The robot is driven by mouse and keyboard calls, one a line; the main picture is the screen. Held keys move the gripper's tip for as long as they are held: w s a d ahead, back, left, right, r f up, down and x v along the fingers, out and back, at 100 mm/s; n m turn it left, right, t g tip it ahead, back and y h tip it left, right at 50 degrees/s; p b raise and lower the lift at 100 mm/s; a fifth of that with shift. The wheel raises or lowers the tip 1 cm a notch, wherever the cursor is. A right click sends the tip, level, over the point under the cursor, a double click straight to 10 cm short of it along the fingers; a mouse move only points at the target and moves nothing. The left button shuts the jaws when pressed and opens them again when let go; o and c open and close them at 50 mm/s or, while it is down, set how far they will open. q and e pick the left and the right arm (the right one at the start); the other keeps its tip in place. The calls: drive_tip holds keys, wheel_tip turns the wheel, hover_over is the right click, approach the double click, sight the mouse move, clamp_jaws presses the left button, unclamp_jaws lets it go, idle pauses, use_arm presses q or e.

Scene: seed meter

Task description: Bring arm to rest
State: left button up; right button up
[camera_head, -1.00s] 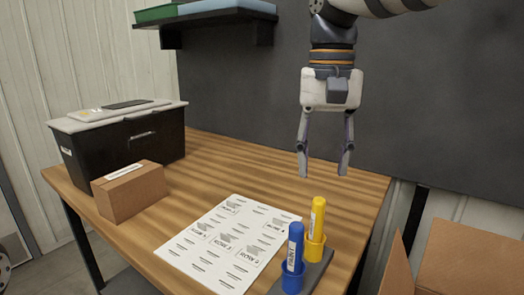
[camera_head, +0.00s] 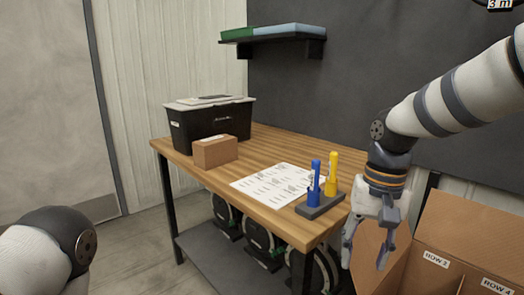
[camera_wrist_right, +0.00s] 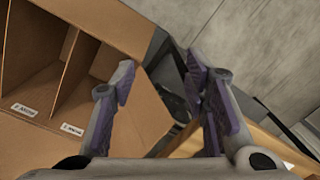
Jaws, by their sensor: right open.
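My right gripper (camera_head: 367,248) hangs pointing down, open and empty, just right of the table's right end and in front of the cardboard box. Its two spread fingers also show in the right wrist view (camera_wrist_right: 160,85), with nothing between them. My left arm shows only as a rounded joint at the lower left of the head view; its gripper is out of the picture.
The wooden table (camera_head: 275,150) holds a black bin (camera_head: 195,125), a small carton (camera_head: 215,152), a printed sheet (camera_head: 262,184) and a holder (camera_head: 318,208) with a blue tube (camera_head: 315,180) and yellow tube (camera_head: 332,172). A divided cardboard box (camera_head: 470,225) stands right. Floor at left is clear.

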drive_tip(key=s+f+n+g, duration=0.1)
drive_tip(key=s+f, duration=0.5)
drive_tip(key=f, duration=0.6)
drive_tip(key=s+f, duration=0.5)
drive_tip(key=f, duration=0.7)
drive_tip(key=s+d+f, duration=0.2)
drive_tip(key=s+f, duration=0.1)
drive_tip(key=s, duration=0.8)
drive_tip(key=s+d+f+n, duration=0.1)
drive_tip(key=s+d+f, duration=0.1)
drive_tip(key=s, duration=0.8)
drive_tip(key=shift+s+f+n+h, duration=0.3)
drive_tip(key=shift+s+f+h, duration=0.1)
